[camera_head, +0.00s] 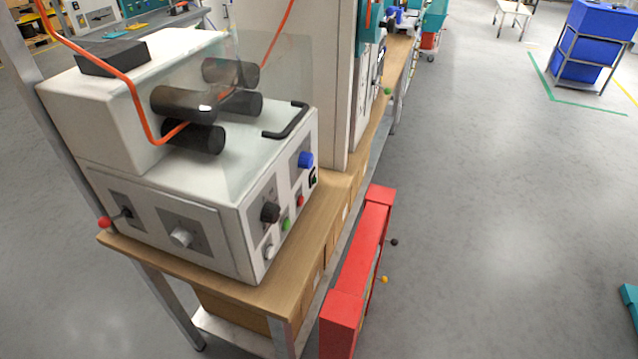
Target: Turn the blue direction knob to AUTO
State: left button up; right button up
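A blue knob (305,159) sits on a grey plate on the right-hand face of a white machine (215,205), near its far end. The plate's markings are too small to read, so I cannot tell which setting the knob points to. A black knob (270,212) sits nearer on the same face, with a green button (285,224) and a red button (300,200) beside it. Neither of my grippers shows in this view.
The machine stands on a wooden bench (285,290). An orange cable (120,76) runs through black rollers (183,104) on top. A red box-like frame (358,265) stands along the bench's right side.

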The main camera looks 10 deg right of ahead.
aim_at(306, 160)
jog(key=k+u, duration=0.1)
jog(key=u, duration=0.25)
jog(key=k+u, duration=0.1)
jog(key=u, duration=0.3)
jog(key=k+j+u, duration=0.1)
jog(key=u, duration=0.25)
jog(key=l+u, duration=0.35)
jog(key=l, duration=0.25)
jog(key=l+u, duration=0.35)
jog(key=l, duration=0.2)
jog(key=k+l+u, duration=0.15)
jog(key=l+u, duration=0.25)
jog(key=l, duration=0.15)
